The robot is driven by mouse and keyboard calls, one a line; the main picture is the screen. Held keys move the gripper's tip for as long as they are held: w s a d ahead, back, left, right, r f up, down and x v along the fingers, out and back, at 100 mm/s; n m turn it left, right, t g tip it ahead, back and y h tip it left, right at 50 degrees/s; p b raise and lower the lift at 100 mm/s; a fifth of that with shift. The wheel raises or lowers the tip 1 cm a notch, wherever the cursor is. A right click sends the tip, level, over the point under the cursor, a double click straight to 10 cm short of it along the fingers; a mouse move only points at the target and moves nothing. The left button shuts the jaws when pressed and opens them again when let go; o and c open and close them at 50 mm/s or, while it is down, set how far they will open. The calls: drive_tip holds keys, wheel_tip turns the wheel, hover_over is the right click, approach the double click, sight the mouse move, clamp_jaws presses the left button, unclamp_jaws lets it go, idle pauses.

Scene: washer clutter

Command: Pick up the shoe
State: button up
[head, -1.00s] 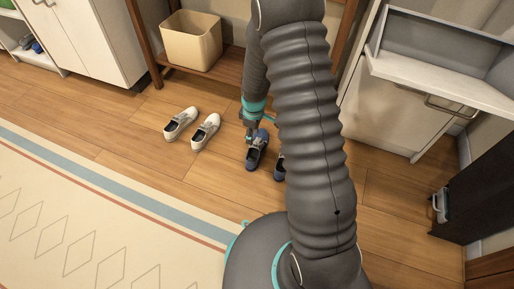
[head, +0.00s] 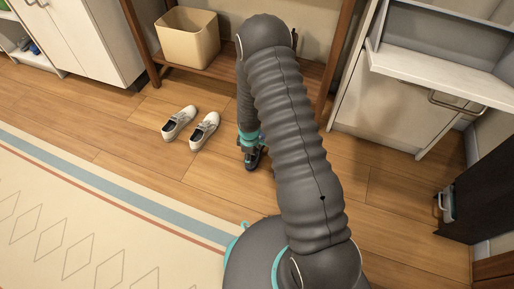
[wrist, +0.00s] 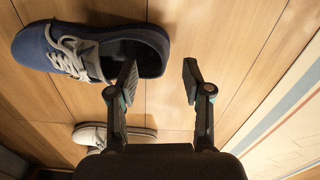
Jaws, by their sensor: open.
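A blue shoe with grey laces (wrist: 50,50) lies on the wood floor at the upper left of the wrist view, its dark opening towards the fingers. My gripper (wrist: 160,82) is open and empty there. Its left finger overlaps the shoe's opening near the heel; its right finger is over bare floor. I cannot tell whether the left finger touches the shoe. In the head view my gripper (head: 251,160) is low over the floor, and my arm hides most of the blue shoes.
Two white shoes (head: 180,122) (head: 204,131) stand left of my gripper. A pale shoe (wrist: 115,134) shows partly behind the gripper in the wrist view. A beige bin (head: 187,38) sits on a wooden rack behind. A patterned rug (head: 80,200) covers the left front floor.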

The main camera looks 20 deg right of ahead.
drive_tip(key=shift+s+a+f+b, duration=0.1)
drive_tip(key=shift+f+b, duration=0.3)
drive_tip(key=shift+f, duration=2.2)
clamp_jaws()
